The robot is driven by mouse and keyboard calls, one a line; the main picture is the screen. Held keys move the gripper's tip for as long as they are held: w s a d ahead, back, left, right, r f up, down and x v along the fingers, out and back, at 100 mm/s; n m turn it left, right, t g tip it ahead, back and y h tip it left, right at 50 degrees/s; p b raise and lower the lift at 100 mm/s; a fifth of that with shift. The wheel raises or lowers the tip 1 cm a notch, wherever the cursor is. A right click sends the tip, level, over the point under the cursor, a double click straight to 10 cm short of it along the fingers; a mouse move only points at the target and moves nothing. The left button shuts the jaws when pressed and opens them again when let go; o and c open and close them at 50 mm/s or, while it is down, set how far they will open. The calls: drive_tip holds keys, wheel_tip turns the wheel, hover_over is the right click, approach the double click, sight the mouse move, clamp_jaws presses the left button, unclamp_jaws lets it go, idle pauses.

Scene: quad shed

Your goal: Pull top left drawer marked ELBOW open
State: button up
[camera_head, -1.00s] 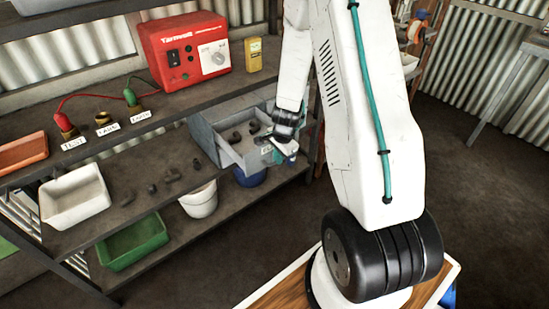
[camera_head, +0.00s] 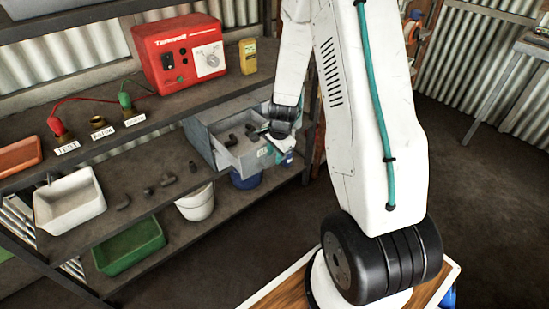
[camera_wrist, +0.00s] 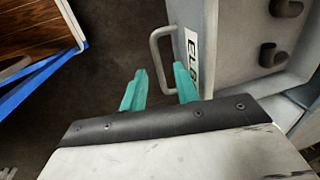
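The grey drawer (camera_head: 243,156) stands pulled out from its grey cabinet (camera_head: 201,139) on the lower shelf, with dark pipe fittings inside. In the wrist view, the drawer front (camera_wrist: 208,45) carries a partly visible white label (camera_wrist: 192,52) starting with "EL". A pale U-shaped handle (camera_wrist: 154,55) sticks out beside the label. My gripper (camera_wrist: 160,75) is open, its two teal fingers apart at the handle. The handle's near end shows between the fingers, and neither finger is clearly clamped on it. In the head view, my gripper (camera_head: 277,149) is at the drawer front, partly hidden by my wrist.
A red tester box (camera_head: 178,55) and yellow meter (camera_head: 248,56) stand on the upper shelf. A white bin (camera_head: 68,205), green tray (camera_head: 130,246), white bucket (camera_head: 197,203) and loose fittings are to the left. Open floor (camera_head: 476,200) lies to the right.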

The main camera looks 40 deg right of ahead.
drive_tip(key=r, duration=0.2)
drive_tip(key=s+r, duration=0.1)
drive_tip(key=r, duration=0.2)
idle(0.5)
drive_tip(key=s+a+r+n, duration=0.5)
drive_tip(key=s+r, duration=0.3)
drive_tip(key=r, duration=0.1)
drive_tip(key=s+a+r+n, duration=0.6)
drive_tip(key=s+r, duration=0.3)
drive_tip(key=s+a+r+n, duration=0.5)
drive_tip(key=s+r+n, duration=0.1)
drive_tip(key=s+r, duration=0.2)
drive_tip(key=shift+s+a+r+g, duration=0.25)
drive_tip(key=shift+s+r+g, duration=0.15)
drive_tip(key=shift+r, duration=0.4)
